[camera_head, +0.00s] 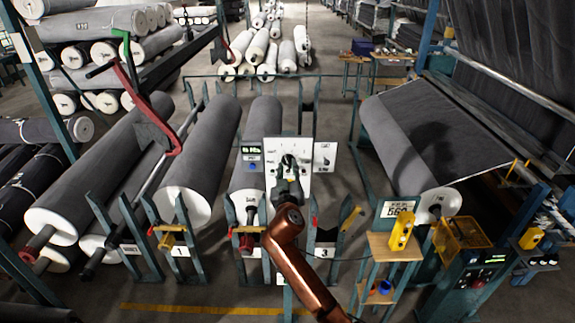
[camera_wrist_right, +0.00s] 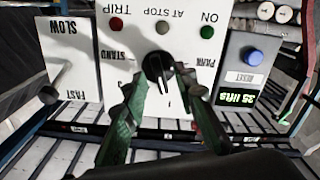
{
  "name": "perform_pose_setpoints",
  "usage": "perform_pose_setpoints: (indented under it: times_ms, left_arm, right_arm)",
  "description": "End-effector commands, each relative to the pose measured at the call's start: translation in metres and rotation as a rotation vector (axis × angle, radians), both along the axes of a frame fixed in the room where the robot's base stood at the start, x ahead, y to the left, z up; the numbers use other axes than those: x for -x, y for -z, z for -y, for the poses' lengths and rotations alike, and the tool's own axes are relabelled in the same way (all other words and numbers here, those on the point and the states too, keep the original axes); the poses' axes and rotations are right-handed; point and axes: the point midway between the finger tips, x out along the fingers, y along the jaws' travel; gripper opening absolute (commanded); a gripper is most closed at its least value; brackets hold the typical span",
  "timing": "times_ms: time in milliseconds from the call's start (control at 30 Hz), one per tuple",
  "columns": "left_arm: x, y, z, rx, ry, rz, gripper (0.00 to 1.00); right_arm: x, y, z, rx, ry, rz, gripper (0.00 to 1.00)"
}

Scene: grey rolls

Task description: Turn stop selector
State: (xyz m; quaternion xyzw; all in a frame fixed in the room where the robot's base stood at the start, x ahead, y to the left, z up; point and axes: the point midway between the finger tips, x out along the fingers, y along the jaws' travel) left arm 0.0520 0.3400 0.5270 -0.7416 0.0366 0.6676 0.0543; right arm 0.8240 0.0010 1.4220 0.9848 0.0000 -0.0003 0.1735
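The stop selector is a black rotary knob (camera_wrist_right: 158,68) on a white panel (camera_wrist_right: 140,44) with the words TRIP, AT STOP, ON, STAND and PARK, upside down in the right wrist view. The knob's narrow grip runs roughly up and down in that view. My right gripper (camera_wrist_right: 160,86) is open, with its two greenish fingers apart on either side below the knob. I cannot tell whether a fingertip touches the knob. In the head view, my right gripper (camera_head: 289,163) reaches the panel (camera_head: 272,150) and hides part of it. My left gripper is not in view.
A SLOW/FAST lever panel (camera_wrist_right: 68,58) and a RESET box (camera_wrist_right: 247,72) with a blue button flank the selector panel. Grey rolls (camera_head: 205,150) lie behind and left. A wooden stand (camera_head: 392,245) with a yellow device (camera_head: 402,231) is at right.

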Motion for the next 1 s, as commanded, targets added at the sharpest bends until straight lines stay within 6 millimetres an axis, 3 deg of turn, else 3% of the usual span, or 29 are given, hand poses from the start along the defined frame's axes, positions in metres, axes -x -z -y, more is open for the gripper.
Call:
perform_pose_setpoints:
  times_ms: [400, 767, 1000]
  left_arm:
    - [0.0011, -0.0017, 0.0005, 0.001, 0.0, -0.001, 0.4]
    - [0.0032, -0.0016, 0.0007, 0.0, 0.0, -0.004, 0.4]
    - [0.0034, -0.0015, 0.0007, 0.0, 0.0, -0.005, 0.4]
  right_arm:
    - [-0.0081, 0.0002, 0.0007, 0.0, 0.0, 0.0, 0.25]
    - [-0.0079, 0.0003, 0.0003, 0.0, 0.0, 0.0, 0.01]
    - [-0.0078, 0.0004, 0.0001, 0.0, -0.001, 0.0, 0.0]
